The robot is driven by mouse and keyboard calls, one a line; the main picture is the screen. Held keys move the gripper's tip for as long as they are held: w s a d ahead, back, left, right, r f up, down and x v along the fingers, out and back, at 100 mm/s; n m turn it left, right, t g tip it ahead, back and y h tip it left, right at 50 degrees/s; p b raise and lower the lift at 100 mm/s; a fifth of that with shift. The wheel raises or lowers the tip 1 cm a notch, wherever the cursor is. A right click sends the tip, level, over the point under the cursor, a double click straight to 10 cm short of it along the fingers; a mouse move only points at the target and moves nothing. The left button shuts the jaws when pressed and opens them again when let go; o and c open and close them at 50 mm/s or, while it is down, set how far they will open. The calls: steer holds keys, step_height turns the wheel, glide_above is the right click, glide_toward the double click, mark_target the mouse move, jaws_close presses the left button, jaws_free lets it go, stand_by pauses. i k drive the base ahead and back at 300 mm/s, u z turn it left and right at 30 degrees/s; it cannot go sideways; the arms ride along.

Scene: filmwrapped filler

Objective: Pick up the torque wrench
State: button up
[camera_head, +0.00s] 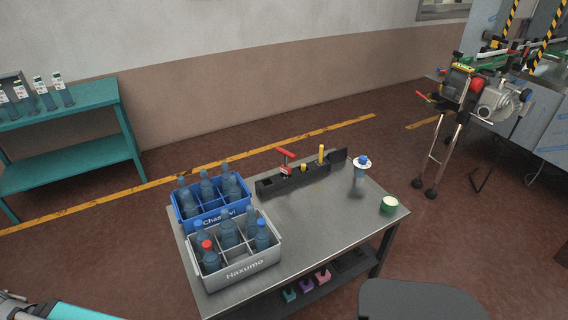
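A long dark tool holder (312,175) stands along the back edge of the grey metal table (300,235). A red T-shaped handle (285,152) sticks up from its left part. A taller yellow handle (321,154) stands upright further right, with a short yellow-topped piece (303,167) between them. Lower ends of these tools are hidden in the holder. I cannot tell for sure which one is the torque wrench. My gripper is not visible in this view.
A blue crate (207,219) and a grey crate (238,272) with bottles fill the table's left side. A blue-capped bottle (361,168) and a green tin (388,207) stand at the right. The tabletop's middle is clear. A dark grey rounded shape (420,300) is in the foreground.

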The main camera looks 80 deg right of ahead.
mark_target(284, 168)
steer(key=z, duration=0.1)
steer(key=k, duration=1.25)
steer(key=z, duration=2)
steer(key=i, duration=0.7)
steer(key=z, duration=0.05)
